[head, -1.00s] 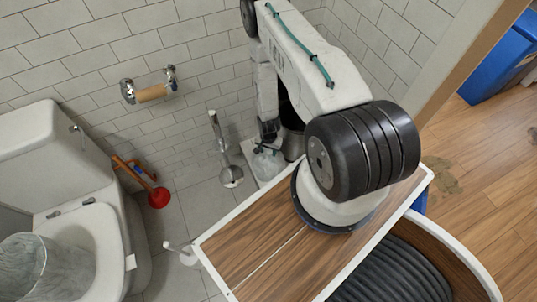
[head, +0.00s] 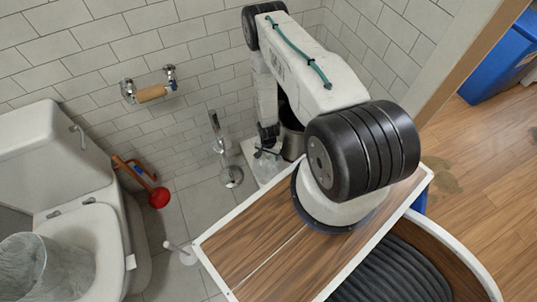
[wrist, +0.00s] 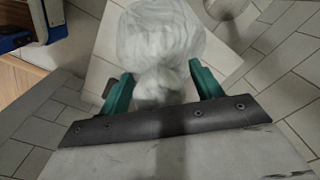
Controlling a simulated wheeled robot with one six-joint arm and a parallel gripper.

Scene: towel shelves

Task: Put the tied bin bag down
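The tied bin bag (wrist: 160,32) is pale and translucent. In the wrist view it rests on a pale square board (wrist: 97,68), and its knotted neck (wrist: 160,88) points toward my gripper. In the head view the bag (head: 266,170) sits low by the wall, partly hidden by my gripper (head: 267,152). In the wrist view my gripper (wrist: 162,87) is open. Its two green fingers stand apart on either side of the neck, with a small gap showing.
A steel brush holder (head: 231,176) stands left of the board.

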